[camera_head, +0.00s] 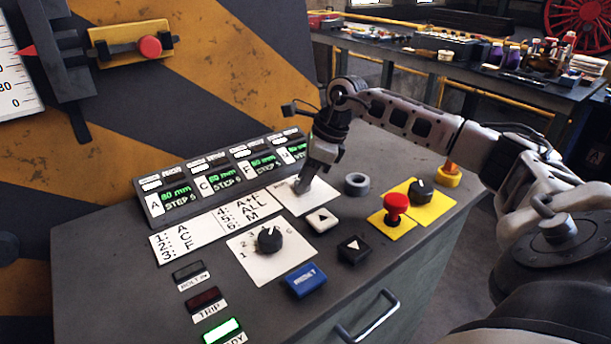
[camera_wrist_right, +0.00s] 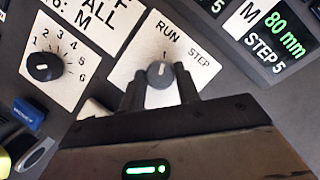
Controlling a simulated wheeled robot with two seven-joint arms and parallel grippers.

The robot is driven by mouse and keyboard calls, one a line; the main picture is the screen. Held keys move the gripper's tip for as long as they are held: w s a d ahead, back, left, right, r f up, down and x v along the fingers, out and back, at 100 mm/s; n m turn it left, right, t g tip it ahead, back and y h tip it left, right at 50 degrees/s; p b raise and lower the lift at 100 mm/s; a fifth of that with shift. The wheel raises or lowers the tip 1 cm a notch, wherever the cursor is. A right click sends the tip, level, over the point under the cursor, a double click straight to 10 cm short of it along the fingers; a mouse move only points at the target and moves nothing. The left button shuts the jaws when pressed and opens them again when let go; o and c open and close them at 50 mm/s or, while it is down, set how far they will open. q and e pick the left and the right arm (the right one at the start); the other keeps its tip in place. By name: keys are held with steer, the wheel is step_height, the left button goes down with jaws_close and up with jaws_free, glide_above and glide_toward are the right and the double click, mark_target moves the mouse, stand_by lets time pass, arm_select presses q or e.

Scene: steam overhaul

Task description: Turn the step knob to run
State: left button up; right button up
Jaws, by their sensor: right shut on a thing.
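The step knob (camera_wrist_right: 159,72) is a small grey round knob on a white plate (camera_wrist_right: 138,68) marked RUN and STEP. Its white mark points up in the right wrist view, roughly toward the word RUN. My right gripper (camera_wrist_right: 160,87) has one finger on each side of the knob and is shut on it. In the head view, my right gripper (camera_head: 303,187) points down onto the white plate (camera_head: 318,204) and hides the knob. My left gripper is not in view.
A black selector knob (camera_head: 269,239), a white up button (camera_head: 323,220), a black down button (camera_head: 353,250) and a grey ring (camera_head: 357,183) sit nearby. A red mushroom button (camera_head: 396,206) is at the right. The display row (camera_head: 170,205) stands behind.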

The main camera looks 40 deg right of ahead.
steer(key=shift+r+n, duration=0.15)
steer(key=shift+n, duration=0.35)
steer(key=o, duration=1)
steer(key=v, duration=1.5)
steer(key=shift+w+d+r, duration=0.2)
steer(key=shift+d+r, duration=0.15)
steer(key=shift+r, duration=0.05)
steer(key=shift+g, duration=0.3)
